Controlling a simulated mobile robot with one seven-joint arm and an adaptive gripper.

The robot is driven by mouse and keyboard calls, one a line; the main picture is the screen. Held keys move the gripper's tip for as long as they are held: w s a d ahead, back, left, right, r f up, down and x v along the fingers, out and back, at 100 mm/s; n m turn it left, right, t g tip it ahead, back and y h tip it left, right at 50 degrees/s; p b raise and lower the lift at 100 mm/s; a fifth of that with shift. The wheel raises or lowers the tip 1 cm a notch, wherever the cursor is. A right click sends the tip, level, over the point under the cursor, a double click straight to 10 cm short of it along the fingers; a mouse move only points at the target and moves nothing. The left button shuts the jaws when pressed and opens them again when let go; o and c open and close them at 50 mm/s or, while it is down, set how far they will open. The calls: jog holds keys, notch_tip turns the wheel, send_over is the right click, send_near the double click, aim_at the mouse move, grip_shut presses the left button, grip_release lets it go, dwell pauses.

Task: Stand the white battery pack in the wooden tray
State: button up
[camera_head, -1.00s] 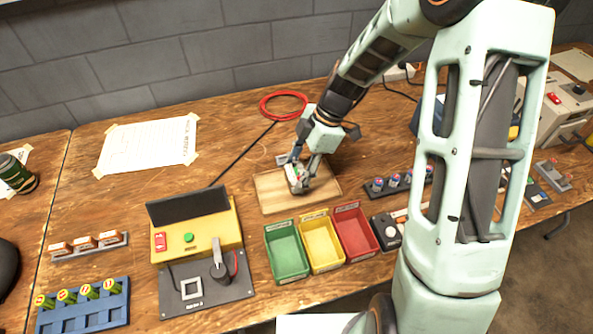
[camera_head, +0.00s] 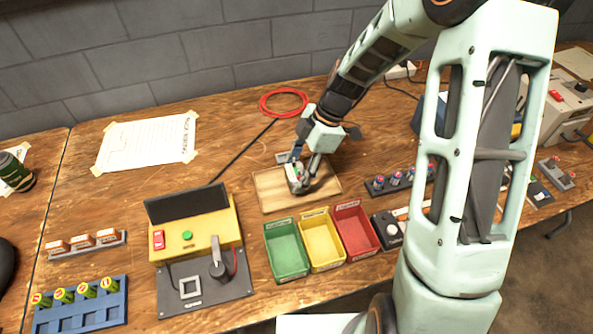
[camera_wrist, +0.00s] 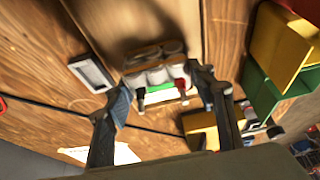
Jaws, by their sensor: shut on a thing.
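My gripper (camera_head: 298,174) is over the wooden tray (camera_head: 268,188) in the head view, pointing down. It is shut on the white battery pack (camera_head: 293,172), which shows only partly between the fingers. In the wrist view the white pack (camera_wrist: 158,77) lies between the two fingertips, with a green strip and red and black contacts on the side facing the camera. The tray (camera_wrist: 120,20) shows behind it. The pack is at or just above the tray floor; I cannot tell whether it touches.
Green (camera_head: 287,252), yellow (camera_head: 322,243) and red (camera_head: 356,232) bins stand just in front of the tray. A yellow tester (camera_head: 205,240) stands to the left. A red cable coil (camera_head: 284,104) lies behind. A row of cells (camera_head: 393,181) stands to the right.

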jog(key=shift+f+b, duration=0.3)
jog(key=shift+b, duration=0.05)
dwell(0.3)
jog(key=o, duration=1.7)
jog(key=shift+o, duration=0.2)
jog(key=shift+r, duration=0.1)
jog(key=shift+r+p, duration=2.1)
jog(key=shift+r, duration=1.35)
